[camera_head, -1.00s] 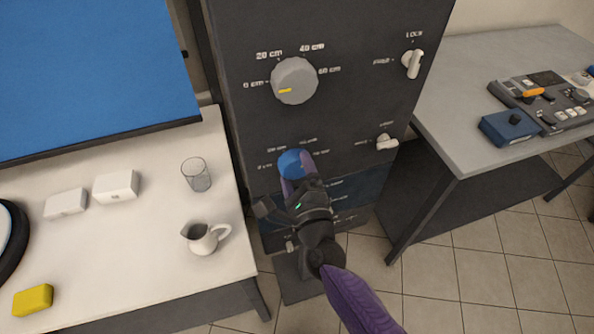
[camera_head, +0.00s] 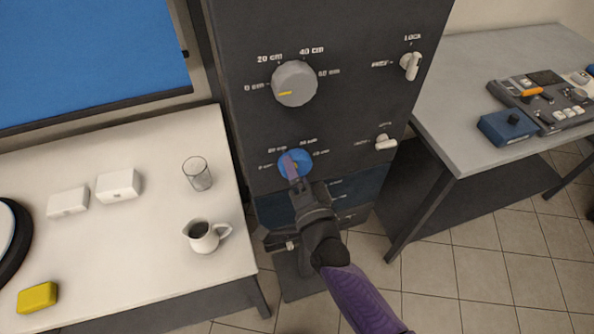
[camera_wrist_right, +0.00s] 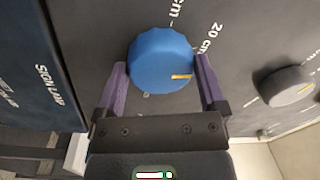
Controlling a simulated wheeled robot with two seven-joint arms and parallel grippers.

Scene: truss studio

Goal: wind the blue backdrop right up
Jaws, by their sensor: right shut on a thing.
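The blue backdrop (camera_head: 80,55) hangs at the upper left in the head view, its dark bottom bar (camera_head: 100,114) level with the back of the white table. The blue knob (camera_head: 305,160) is on the dark cabinet, below a larger grey knob (camera_head: 294,83). My right gripper (camera_head: 293,172) is shut on the blue knob. In the wrist view, purple fingers lie on both sides of the blue knob (camera_wrist_right: 160,58); its yellow mark faces right, near the "20 cm" label. My left gripper is not in view.
Two small switches sit on the cabinet's right, marked lock above (camera_head: 411,66) and another below (camera_head: 386,142). The white table (camera_head: 150,255) at left holds a glass (camera_head: 197,174), a jug (camera_head: 203,236) and boxes. A grey table (camera_head: 470,80) stands at right.

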